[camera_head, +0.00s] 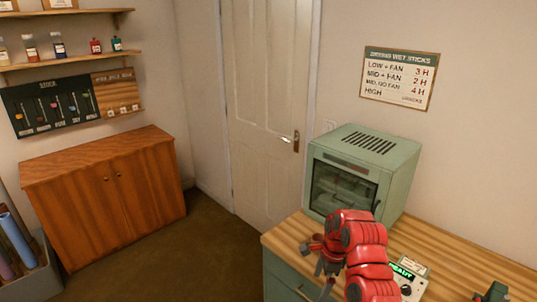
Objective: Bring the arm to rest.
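One of my red arms comes up from the bottom edge, right of the middle, and I take it to be the right one. Its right gripper (320,268) is at the bent arm's left side, over the front left part of the wooden counter. Dark grey finger parts show there, but they are small and partly overlapped by the wrist, so their opening is unclear. I see nothing held in it. My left arm and gripper are not in view.
A green drying oven (385,160) stands on the wooden counter (450,250) just behind my arm. A small box with a lit green display (403,271) is right of the arm. A wooden cabinet (100,200) stands far left. Open floor (215,250) lies between.

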